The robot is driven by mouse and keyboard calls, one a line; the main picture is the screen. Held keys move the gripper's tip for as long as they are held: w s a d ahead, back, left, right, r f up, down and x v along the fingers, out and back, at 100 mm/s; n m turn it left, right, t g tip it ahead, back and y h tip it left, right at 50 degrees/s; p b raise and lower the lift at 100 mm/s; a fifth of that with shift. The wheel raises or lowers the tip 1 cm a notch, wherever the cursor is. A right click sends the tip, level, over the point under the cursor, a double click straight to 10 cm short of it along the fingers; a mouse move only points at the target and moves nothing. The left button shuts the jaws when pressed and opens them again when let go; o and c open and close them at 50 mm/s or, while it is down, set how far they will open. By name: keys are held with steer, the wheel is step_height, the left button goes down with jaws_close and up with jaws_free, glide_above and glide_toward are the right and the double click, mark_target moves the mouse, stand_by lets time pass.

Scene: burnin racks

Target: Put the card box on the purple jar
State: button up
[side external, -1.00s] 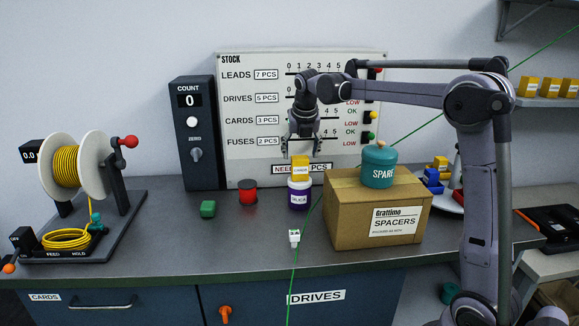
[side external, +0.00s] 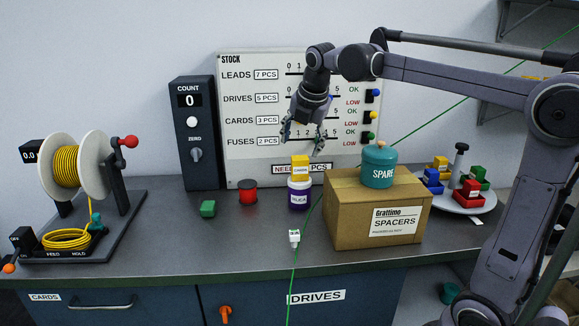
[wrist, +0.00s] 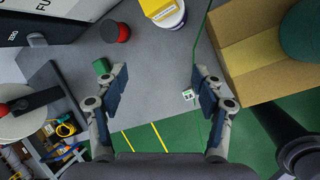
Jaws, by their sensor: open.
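The yellow card box (side external: 300,168) sits upright on the lid of the purple jar (side external: 299,194), which stands on the grey bench. In the wrist view the card box (wrist: 160,8) and the jar (wrist: 178,19) show at the top edge, partly cut off. My gripper (side external: 303,146) is open and empty. It is above the card box and apart from it, tilted. In the wrist view its two fingers (wrist: 160,92) are spread wide with nothing between them.
A cardboard spacers box (side external: 345,213) bearing a teal spare jar (side external: 379,166) stands right of the purple jar. A red spool (side external: 248,192) and a green block (side external: 208,208) lie to the left. A plate (side external: 466,206) holds coloured blocks.

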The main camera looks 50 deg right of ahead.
steer(key=s+a+f+m+t+y, duration=0.2)
steer(key=s+a+f+m, duration=1.1)
steer(key=m, duration=0.7)
steer(key=s+f+t, duration=0.1)
steer(key=s, duration=0.1)
steer(key=shift+s+a+f+m+y, duration=0.3)
steer(key=shift+s+a+f+m, duration=0.05)
steer(key=shift+s+f+m, duration=0.05)
